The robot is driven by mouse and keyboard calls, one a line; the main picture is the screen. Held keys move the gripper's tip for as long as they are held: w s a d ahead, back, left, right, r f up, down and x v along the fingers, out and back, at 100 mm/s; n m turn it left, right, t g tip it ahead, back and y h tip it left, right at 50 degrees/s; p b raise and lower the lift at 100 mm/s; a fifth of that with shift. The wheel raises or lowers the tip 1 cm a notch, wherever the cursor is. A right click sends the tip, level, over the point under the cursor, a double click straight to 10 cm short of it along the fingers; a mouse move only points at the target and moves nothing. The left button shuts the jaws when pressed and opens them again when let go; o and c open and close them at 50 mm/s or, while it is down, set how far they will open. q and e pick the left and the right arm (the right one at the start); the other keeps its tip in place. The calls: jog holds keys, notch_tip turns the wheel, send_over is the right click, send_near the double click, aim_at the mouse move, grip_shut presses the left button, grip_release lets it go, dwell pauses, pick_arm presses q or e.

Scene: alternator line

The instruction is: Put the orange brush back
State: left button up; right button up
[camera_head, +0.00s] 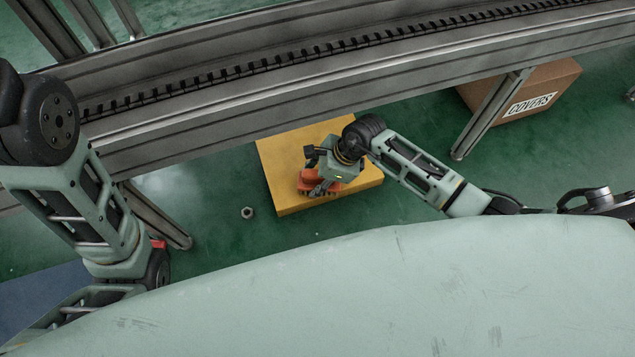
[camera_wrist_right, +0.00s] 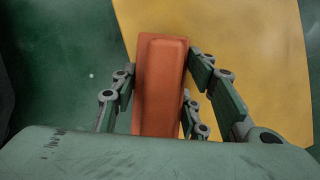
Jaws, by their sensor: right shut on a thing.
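The orange brush (camera_head: 314,185) is in my right gripper (camera_head: 322,188), over the front left part of a yellow block or platform (camera_head: 286,151). In the right wrist view the brush (camera_wrist_right: 162,85) lies lengthwise between the fingers of the right gripper (camera_wrist_right: 163,92), which are closed on its sides. Behind it are the yellow surface (camera_wrist_right: 245,40) and green floor. I cannot tell whether the brush touches the yellow surface. My left arm comes in at the left of the head view, but its gripper is not in view.
A grey conveyor rail (camera_head: 200,113) crosses behind the yellow block, on metal legs. A cardboard box marked COVERS (camera_head: 548,88) stands at the back right. A hex nut (camera_head: 247,213) lies on the green floor left of the block. Floor around it looks clear.

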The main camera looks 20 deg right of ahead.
jog(key=shift+f, duration=0.1)
jog(key=shift+f, duration=0.15)
jog(key=o, duration=1)
